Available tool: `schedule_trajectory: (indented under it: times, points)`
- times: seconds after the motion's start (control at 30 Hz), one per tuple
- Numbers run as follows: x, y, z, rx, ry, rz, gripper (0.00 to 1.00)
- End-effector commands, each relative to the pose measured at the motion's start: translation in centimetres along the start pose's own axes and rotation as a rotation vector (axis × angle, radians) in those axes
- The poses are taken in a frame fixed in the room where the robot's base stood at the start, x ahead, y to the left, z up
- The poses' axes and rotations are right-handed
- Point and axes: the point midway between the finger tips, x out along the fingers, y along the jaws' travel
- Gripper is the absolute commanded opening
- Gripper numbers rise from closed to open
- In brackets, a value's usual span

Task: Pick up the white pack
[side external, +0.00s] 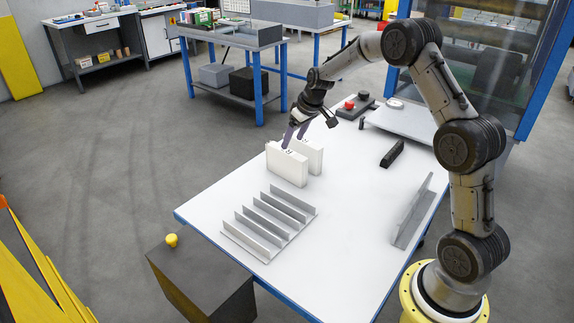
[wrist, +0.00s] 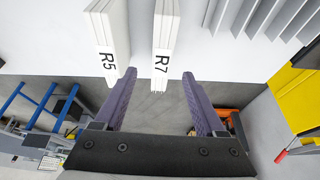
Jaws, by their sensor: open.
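Two white packs stand upright side by side on the white table (side external: 345,215). The nearer pack (side external: 286,166) and the farther pack (side external: 308,153) show in the side view. In the wrist view the left pack (wrist: 108,35) is marked R5 and the right pack (wrist: 165,35) R7. My gripper (side external: 294,134) is at the top of the nearer pack, fingers pointing down. In the wrist view my gripper (wrist: 158,77) has its purple fingers apart, with the R7 pack lying between their lines and the left fingertip near the gap between packs. Contact is unclear.
A grey slotted rack (side external: 268,222) lies in front of the packs. A grey angled plate (side external: 412,212), a black bar (side external: 391,153) and a box with red buttons (side external: 354,105) are on the table. The table's middle is clear.

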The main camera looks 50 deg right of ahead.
Motion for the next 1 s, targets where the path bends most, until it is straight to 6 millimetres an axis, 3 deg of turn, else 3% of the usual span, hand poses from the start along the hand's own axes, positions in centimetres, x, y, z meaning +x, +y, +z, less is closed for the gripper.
schedule_trajectory:
  times: [0.1,0.3,0.57,0.8,1.0]
  points:
    - [2.6,-0.1,0.2,-0.001,-0.006,-0.002,0.72]
    - [5.8,-0.1,0.1,-0.002,-0.003,-0.001,0.72]
    - [7.5,-0.2,0.3,-0.001,-0.002,-0.001,0.72]
    - [10.9,-0.3,1.0,-0.001,-0.004,-0.002,0.72]
    - [12.1,-0.3,0.8,-0.002,0.000,0.000,0.72]
